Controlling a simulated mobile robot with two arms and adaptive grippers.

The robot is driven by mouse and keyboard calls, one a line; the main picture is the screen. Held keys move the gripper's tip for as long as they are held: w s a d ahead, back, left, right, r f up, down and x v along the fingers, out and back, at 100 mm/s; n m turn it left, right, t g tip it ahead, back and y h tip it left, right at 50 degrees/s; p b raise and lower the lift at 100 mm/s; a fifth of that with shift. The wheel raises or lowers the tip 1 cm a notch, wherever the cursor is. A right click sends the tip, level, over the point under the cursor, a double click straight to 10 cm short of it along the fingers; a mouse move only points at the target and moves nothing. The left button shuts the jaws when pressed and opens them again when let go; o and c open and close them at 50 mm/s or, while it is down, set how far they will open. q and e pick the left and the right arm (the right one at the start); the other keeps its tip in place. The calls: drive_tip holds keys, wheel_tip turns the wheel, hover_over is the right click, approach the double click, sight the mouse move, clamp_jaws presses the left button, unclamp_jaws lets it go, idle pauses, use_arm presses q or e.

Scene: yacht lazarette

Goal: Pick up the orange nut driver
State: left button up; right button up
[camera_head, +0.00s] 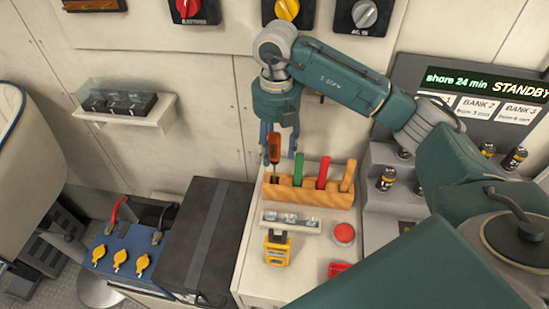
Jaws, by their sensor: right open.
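The orange nut driver (274,149) stands upright in the left end of a wooden tool rack (310,193) on the white bench. Its dark shaft goes down into the rack. My right gripper (279,147) is above the rack, pointing down, open, with its fingers on either side of the orange handle. I cannot tell whether a finger touches the handle. My left gripper is not in view.
A green-handled tool (298,171), a red-handled tool (323,173) and a wooden-handled tool (348,176) stand in the same rack. A yellow device (277,248) and a red button (344,233) are in front. A black box (190,235) stands left.

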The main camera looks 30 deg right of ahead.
sight(274, 161)
drive_tip(key=shift+w+f, duration=0.1)
drive_tip(key=shift+f, duration=0.2)
drive_tip(key=shift+a+f+p, duration=0.1)
drive_tip(key=shift+f+p, duration=0.25)
drive_tip(key=shift+p, duration=0.15)
wheel_tip(274, 161, down, 4)
drive_tip(key=shift+w+r+p, duration=0.1)
drive_tip(key=shift+r+p, duration=0.1)
drive_tip(key=shift+p, duration=0.75)
drive_tip(key=shift+f, duration=0.4)
drive_tip(key=shift+c, duration=0.5)
clamp_jaws()
drive_tip(key=shift+w, duration=0.1)
